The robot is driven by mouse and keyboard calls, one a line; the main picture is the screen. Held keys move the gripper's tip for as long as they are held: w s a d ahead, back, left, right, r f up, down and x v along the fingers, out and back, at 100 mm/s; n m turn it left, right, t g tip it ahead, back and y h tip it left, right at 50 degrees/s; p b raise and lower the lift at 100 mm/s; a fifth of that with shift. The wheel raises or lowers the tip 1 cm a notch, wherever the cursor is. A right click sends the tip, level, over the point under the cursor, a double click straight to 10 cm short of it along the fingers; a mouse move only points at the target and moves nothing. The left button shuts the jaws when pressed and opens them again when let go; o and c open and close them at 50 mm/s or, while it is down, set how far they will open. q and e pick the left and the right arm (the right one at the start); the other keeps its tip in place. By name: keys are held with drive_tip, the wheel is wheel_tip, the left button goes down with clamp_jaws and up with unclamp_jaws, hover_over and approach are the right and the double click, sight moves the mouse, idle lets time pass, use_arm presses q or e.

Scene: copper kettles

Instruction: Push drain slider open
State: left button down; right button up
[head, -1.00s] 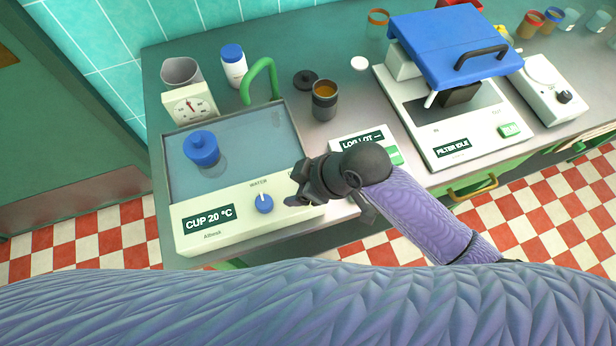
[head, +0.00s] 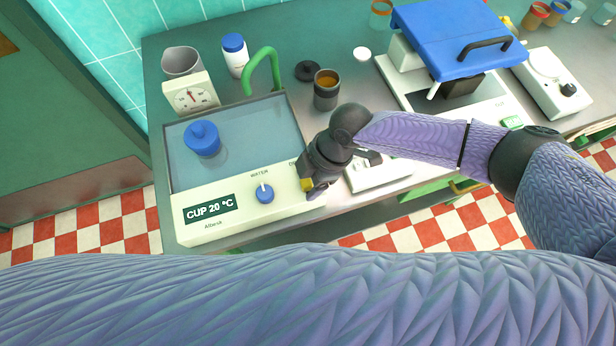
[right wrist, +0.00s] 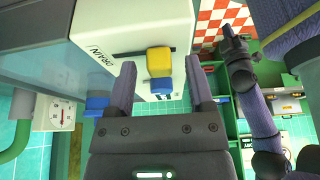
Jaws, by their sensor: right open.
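The drain slider is a yellow knob (right wrist: 159,60) on the cream front of the water bath (head: 245,212), in a dark slot beside the DRAIN label. In the head view the yellow knob (head: 307,185) shows at the panel's right end, partly hidden by my right gripper (head: 316,190). In the right wrist view my right gripper (right wrist: 160,82) is open, and the yellow knob lies just beyond the gap between its fingers. I cannot tell whether they touch. My left gripper (right wrist: 236,52) shows small in the right wrist view; its opening is unclear.
A blue WATER dial (head: 265,193) sits left of the slider. A green tap (head: 262,70) and a dark cup (head: 326,90) stand behind. A cream scale (head: 372,178) is close on the right. The counter's front edge runs below the bath.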

drive_tip(key=shift+f, duration=0.1)
clamp_jaws()
